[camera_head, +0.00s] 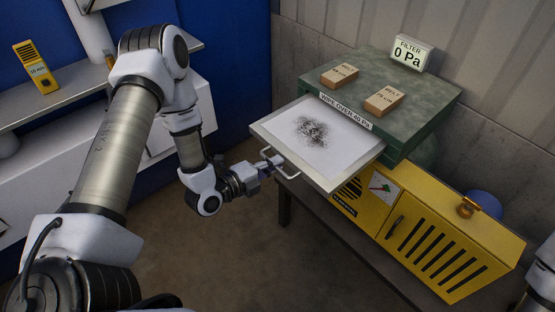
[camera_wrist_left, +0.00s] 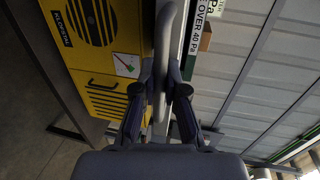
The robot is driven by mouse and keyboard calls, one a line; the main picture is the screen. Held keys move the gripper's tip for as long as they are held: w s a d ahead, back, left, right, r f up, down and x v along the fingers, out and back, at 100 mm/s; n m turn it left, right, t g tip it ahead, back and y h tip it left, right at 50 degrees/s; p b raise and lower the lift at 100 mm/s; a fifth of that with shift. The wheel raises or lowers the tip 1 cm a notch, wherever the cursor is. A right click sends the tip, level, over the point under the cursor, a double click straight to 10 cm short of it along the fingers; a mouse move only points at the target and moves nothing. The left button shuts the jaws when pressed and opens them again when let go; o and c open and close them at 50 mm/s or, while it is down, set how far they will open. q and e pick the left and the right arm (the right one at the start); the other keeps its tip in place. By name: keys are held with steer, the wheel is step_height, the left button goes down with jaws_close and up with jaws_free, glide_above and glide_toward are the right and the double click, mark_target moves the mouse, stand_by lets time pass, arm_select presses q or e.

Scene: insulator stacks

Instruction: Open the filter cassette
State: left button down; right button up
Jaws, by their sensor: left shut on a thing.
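The filter cassette (camera_head: 332,178) is a flat tray pulled out from the green housing (camera_head: 425,88). A white filter sheet (camera_head: 290,140) with a dark grey smudge lies in it. A pale bar handle (camera_head: 292,175) is on its front edge; the handle also shows in the left wrist view (camera_wrist_left: 164,30). My left gripper (camera_head: 268,167) is shut on this handle, with its fingers (camera_wrist_left: 168,82) on either side of the bar. At the right edge only a part of my right arm shows; its gripper is out of view.
Two tan blocks (camera_head: 340,75) (camera_head: 384,99) and a display reading 0 Pa (camera_head: 410,52) stand on the housing. A yellow slotted unit (camera_head: 435,245) sits below on a dark bench. A shelf with a yellow device (camera_head: 36,68) is at left. The floor in front is clear.

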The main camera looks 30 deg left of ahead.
arm_select(q)
steer(key=shift+s+f, duration=0.15)
steer(key=c, duration=1.2)
jaws_free()
steer(key=shift+d, duration=0.2)
steer(key=v, duration=1.2)
